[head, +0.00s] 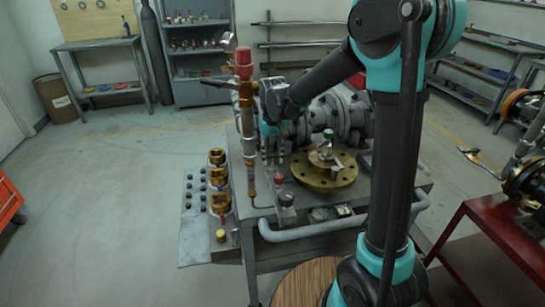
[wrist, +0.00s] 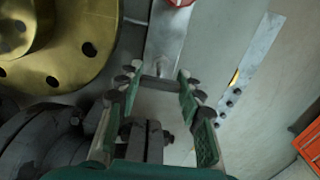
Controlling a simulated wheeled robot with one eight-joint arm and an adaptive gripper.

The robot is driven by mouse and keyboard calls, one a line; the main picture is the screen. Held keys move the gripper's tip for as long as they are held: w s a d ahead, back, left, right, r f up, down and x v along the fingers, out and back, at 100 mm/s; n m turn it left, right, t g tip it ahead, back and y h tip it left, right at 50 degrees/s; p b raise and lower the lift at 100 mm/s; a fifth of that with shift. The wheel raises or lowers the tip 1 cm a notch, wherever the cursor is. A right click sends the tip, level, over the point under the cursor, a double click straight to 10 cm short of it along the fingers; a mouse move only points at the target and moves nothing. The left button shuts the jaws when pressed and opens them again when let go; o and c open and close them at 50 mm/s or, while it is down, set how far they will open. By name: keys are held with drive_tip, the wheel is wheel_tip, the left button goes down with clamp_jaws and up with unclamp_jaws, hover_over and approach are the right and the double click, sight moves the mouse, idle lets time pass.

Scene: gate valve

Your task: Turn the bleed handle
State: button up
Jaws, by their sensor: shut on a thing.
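My gripper (wrist: 160,92) points down over the bench, and its two green-padded fingers close on the ends of a short dark grey bar (wrist: 160,83). The bar looks like the bleed handle; its mount is hard to make out. In the head view my gripper (head: 271,148) is low between the upright red-topped pipe and the grey valve body, partly hidden by my wrist. The grey valve body (head: 345,118) stands behind the brass flange (head: 335,175), which also shows at the upper left in the wrist view (wrist: 85,62).
The red-topped upright pipe (head: 244,75) stands close to my wrist. A small red knob (head: 279,178) sits in front of my gripper. Several brass fittings (head: 217,178) stand on the left plate. A red table (head: 490,245) is at the right.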

drive_tip(key=shift+c, duration=0.7)
drive_tip(key=shift+n, duration=1.3)
drive_tip(key=n, duration=0.5)
drive_tip(key=shift+n, duration=0.3)
drive_tip(key=n, duration=0.4)
drive_tip(key=shift+n, duration=2.2)
